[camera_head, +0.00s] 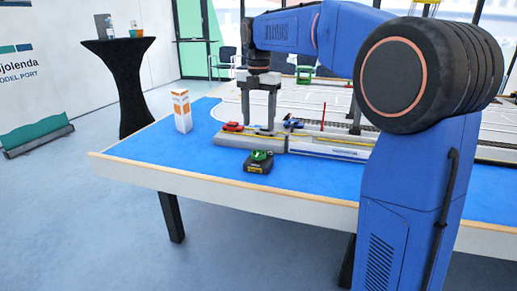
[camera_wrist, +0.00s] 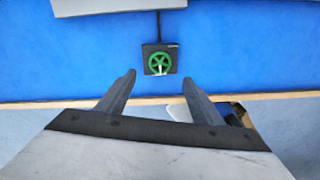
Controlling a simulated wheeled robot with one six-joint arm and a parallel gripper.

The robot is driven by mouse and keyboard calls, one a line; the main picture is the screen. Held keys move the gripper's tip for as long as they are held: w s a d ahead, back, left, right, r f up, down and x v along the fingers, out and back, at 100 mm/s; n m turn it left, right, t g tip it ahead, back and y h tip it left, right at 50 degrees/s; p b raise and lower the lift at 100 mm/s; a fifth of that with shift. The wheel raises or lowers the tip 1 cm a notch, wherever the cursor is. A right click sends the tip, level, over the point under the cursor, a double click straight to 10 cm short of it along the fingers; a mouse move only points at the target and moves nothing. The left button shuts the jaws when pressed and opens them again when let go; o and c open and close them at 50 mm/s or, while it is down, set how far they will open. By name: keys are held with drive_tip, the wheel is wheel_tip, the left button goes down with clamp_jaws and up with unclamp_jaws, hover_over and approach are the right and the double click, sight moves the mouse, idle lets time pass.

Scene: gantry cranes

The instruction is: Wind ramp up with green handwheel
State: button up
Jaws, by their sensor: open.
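The green handwheel (camera_head: 258,156) sits flat on a small black box (camera_head: 258,166) on the blue table top, near the front edge. In the wrist view the handwheel (camera_wrist: 159,63) shows its spokes and a pale knob at its lower rim. A black cable joins its box to a light grey block, probably part of the ramp base (camera_head: 250,142). My gripper (camera_head: 258,127) points down with its two fingers spread and empty. In the wrist view the fingertips (camera_wrist: 159,76) lie either side of the handwheel's line, apart from it. The ramp's raised or lowered state is unclear.
A red car (camera_head: 232,127) and a blue car (camera_head: 292,123) stand near the grey base. A white and orange box (camera_head: 181,110) stands at the left on the table. The blue surface around the handwheel is clear. The table's wooden edge (camera_head: 200,177) runs in front.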

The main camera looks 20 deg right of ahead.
sight(259, 152)
wheel_tip(259, 152, down, 11)
drive_tip(key=shift+r, duration=0.1)
idle(0.3)
drive_tip(key=shift+c, duration=0.7)
drive_tip(key=c, duration=0.9)
